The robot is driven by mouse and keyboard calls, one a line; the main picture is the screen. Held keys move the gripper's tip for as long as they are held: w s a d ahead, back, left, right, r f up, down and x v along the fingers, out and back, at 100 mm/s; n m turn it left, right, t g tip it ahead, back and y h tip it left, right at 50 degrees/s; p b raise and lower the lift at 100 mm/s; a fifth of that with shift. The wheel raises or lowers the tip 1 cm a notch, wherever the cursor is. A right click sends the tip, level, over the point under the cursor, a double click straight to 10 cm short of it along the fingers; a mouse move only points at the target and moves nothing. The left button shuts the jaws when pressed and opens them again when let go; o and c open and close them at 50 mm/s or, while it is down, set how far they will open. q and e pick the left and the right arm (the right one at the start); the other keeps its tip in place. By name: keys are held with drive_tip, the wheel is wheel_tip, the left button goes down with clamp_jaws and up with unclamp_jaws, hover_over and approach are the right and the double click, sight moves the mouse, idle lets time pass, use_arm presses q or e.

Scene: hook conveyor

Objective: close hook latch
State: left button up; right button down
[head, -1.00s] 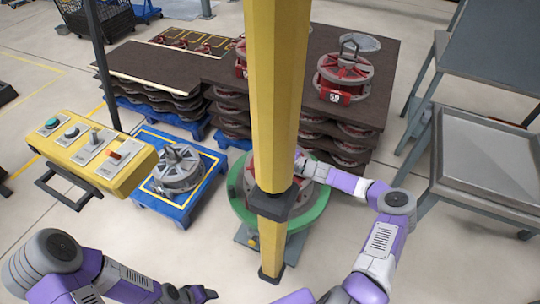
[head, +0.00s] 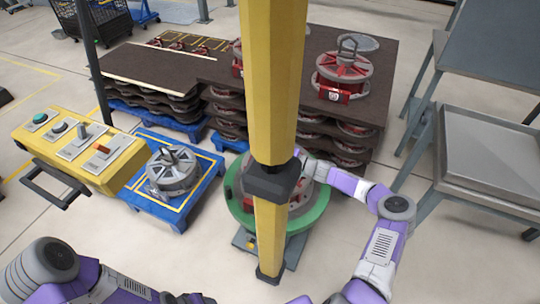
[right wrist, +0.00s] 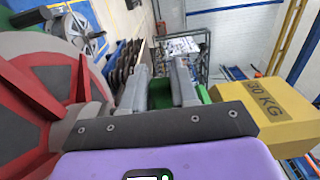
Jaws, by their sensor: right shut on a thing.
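The hook and its latch cannot be picked out clearly; a yellow post with a dark collar (head: 272,183) hides much of the work area in the head view. My right gripper (right wrist: 158,82) is closed on a dark green part (right wrist: 160,94) between its fingers, with more green beside the right finger. In the head view that gripper is mostly hidden behind the post, next to the wheel on the green round stand (head: 232,205). A red and grey wheel (right wrist: 40,85) is close on the left in the right wrist view. My left gripper (head: 195,298) is low, cut by the bottom edge.
A yellow block marked 30 KG (right wrist: 262,108) is close right of my right gripper. A yellow control panel (head: 80,150) hangs at left. A grey wheel (head: 172,170) sits on a blue pallet (head: 140,190). Stacked boards with red wheels (head: 345,75) stand behind; grey tables (head: 490,150) stand right.

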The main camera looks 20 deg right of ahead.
drive_tip(key=shift+d, duration=0.1)
drive_tip(key=c, duration=1.2)
unclamp_jaws()
drive_tip(key=shift+c, duration=0.2)
drive_tip(key=p+v, duration=0.2)
drive_tip(key=v, duration=0.5)
drive_tip(key=shift+s+d, duration=0.15)
drive_tip(key=shift+s, duration=0.1)
